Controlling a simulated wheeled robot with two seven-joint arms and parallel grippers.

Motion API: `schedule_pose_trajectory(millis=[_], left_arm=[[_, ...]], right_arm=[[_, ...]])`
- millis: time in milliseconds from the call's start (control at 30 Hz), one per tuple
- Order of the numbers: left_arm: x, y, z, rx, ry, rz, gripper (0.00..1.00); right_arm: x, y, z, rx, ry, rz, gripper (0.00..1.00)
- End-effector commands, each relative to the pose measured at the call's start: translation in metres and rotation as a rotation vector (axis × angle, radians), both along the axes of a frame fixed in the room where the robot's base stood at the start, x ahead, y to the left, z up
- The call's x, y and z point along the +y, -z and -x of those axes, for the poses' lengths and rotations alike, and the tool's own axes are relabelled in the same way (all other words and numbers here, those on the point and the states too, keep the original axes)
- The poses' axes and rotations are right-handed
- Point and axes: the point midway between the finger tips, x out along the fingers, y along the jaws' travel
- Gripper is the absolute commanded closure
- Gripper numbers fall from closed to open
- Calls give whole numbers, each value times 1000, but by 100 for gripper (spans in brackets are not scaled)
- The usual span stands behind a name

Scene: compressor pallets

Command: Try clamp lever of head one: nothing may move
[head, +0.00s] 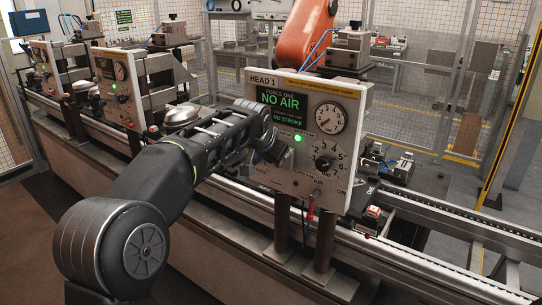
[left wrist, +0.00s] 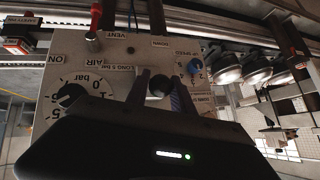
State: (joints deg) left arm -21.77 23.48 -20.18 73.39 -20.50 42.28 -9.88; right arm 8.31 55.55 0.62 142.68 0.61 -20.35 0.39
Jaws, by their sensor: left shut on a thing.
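The head one panel (head: 305,135) stands upright on posts, with a green display reading "NO AIR" and "NO STROKE" and a lit green lamp (head: 298,138). My left gripper (head: 265,152) is at the panel's left side. The left wrist view shows the panel upside down. There a black ball knob (left wrist: 159,86), seemingly the clamp lever's end, sits between the fingers of my left gripper (left wrist: 160,91), which is shut on it. The knob's shaft is hidden, and the label beside it is too small to read surely. My right gripper is not in view.
A red-handled valve (left wrist: 96,22) by "VENT" and "AIR", a blue knob (left wrist: 195,67) and a black dial knob (left wrist: 70,95) are near. A pressure gauge (head: 329,118) is on the panel's upper right. Other heads (head: 115,85) stand left along the conveyor (head: 470,235).

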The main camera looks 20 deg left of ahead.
Motion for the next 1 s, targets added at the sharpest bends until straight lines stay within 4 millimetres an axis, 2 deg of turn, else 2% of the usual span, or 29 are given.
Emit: schedule_pose_trajectory(millis=[67,100,333,700,1000], left_arm=[[0,1,0,1,0,0,100],[0,1,0,1,0,0,70],[0,0,0,0,0,0,51],[0,-4,3,-3,1,1,51],[-3,-34,34,-5,1,2,51]], right_arm=[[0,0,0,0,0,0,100],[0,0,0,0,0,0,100],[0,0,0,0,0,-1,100],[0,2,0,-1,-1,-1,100],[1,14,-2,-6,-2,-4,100]])
